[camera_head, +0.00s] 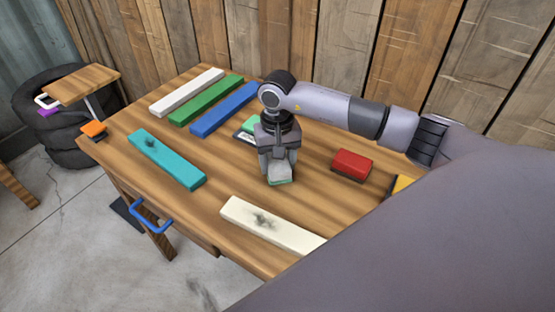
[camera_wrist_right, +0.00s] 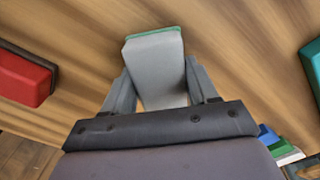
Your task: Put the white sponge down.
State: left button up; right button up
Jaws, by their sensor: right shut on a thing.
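The white sponge (camera_head: 280,172) is a pale grey-white block with a green face. My right gripper (camera_head: 279,163) points down over the middle of the wooden table and is shut on it. In the right wrist view the sponge (camera_wrist_right: 155,70) sits between the two fingers (camera_wrist_right: 160,90), its green edge at the far end. Its green side faces down, at or just above the table top; I cannot tell whether it touches. My left gripper is not in view.
A red block (camera_head: 352,164) lies right of the gripper on the table (camera_head: 230,175). A cream bar (camera_head: 270,225) lies in front, a teal bar (camera_head: 167,158) left. White, green and blue bars lie behind.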

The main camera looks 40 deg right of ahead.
jog(key=shift+f, duration=0.15)
jog(key=o, duration=0.9)
jog(key=shift+o, duration=0.2)
notch_tip(320, 180, up, 12)
jog(key=b, duration=0.1)
jog(key=shift+r, duration=0.2)
